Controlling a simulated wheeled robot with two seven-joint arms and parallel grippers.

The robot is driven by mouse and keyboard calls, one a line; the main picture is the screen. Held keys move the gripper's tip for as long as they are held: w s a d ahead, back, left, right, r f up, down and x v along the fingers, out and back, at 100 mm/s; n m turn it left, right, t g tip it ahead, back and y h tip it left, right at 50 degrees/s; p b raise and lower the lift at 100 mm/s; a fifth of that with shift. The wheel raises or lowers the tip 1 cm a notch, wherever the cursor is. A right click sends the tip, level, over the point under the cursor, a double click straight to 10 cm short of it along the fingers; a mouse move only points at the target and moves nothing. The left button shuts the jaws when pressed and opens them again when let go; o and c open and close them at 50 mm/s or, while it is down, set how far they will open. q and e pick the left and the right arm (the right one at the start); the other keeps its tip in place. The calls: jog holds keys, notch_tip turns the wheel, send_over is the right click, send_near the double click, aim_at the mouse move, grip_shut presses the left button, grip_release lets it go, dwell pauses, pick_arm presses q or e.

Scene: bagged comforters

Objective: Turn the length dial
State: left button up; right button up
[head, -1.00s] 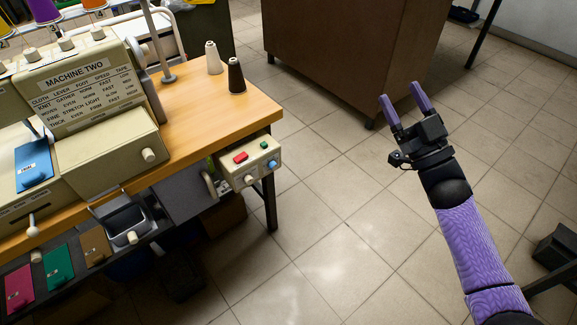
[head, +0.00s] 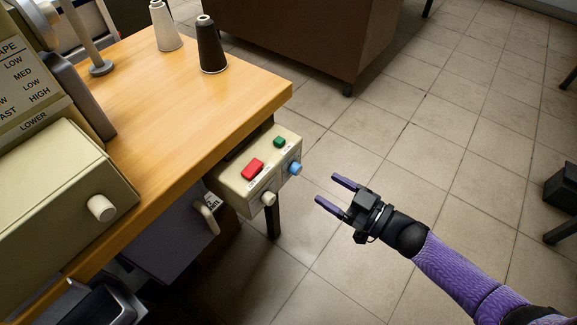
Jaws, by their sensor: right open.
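Three knobs are in view, and I cannot read which one is the length dial. A cream knob (head: 101,208) is on the front of the cream sewing machine (head: 55,205) at the left. A control box (head: 238,188) under the table's right end has a white knob (head: 268,199) and a blue knob (head: 294,168) on its front. My right gripper (head: 326,188) is open and empty, its purple fingers pointing left toward the box, a short way right of the blue knob in the picture. My left gripper is not in view.
The box also has a red button (head: 252,168) and a green button (head: 279,142). A white cone (head: 166,30) and a black cone (head: 212,50) stand on the wooden table (head: 185,95). A brown cabinet (head: 300,30) stands behind. Tiled floor (head: 460,170) around my right arm is clear.

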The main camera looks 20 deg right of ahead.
aim_at(299, 170)
jog(key=b+x, duration=0.2)
jog(key=x, duration=0.5)
jog(key=shift+f, duration=0.1)
jog(key=shift+w+a, duration=0.15)
jog(key=shift+w, duration=0.15)
jog(key=shift+c, duration=1.4)
grip_shut()
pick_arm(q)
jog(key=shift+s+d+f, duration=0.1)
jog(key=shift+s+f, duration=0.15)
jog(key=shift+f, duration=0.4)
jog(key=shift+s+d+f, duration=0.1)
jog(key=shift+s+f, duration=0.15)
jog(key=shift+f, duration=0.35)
